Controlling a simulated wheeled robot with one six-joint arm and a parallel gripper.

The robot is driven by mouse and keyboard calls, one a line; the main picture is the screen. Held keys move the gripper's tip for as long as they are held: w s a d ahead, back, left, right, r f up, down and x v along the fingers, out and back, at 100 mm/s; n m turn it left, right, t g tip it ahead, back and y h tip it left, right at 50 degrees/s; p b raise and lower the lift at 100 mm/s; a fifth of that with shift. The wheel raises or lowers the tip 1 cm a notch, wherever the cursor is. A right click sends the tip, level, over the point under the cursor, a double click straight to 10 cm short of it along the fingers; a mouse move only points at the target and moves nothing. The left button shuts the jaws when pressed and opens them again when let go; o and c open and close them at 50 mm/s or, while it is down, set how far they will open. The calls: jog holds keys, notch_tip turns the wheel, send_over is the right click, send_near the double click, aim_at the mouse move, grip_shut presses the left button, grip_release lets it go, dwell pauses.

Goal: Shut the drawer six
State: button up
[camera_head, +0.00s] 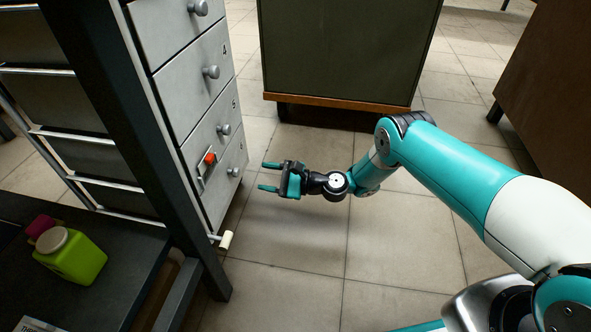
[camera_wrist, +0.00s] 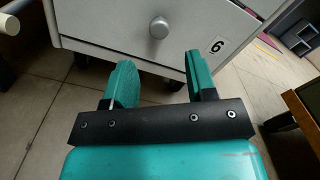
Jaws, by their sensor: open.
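Drawer six (camera_head: 225,189) is the lowest grey drawer of the cabinet at the left in the head view. In the wrist view, its grey front (camera_wrist: 110,22) carries a round metal knob (camera_wrist: 159,28) and a label "6" (camera_wrist: 217,46). I cannot clearly tell how far it stands out from the cabinet. My gripper (camera_head: 268,176) is open and empty, with its two teal fingers pointing at the drawer front. It is just right of the knob in the head view, apart from it. The fingers (camera_wrist: 160,68) also show in the wrist view, below the knob.
Drawers with knobs and labels 4 and 5 (camera_head: 215,118) stand above. A small red part (camera_head: 210,158) sits on the cabinet front. A dark table with a green bottle (camera_head: 73,257) is at left. A dark green cabinet (camera_head: 345,50) stands behind. The tiled floor (camera_head: 300,260) is clear.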

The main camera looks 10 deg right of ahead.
jog(key=p+v, duration=0.8)
jog(key=p, duration=0.3)
jog(key=shift+p, duration=0.35)
jog(key=shift+s, duration=0.1)
jog(key=shift+r, duration=0.1)
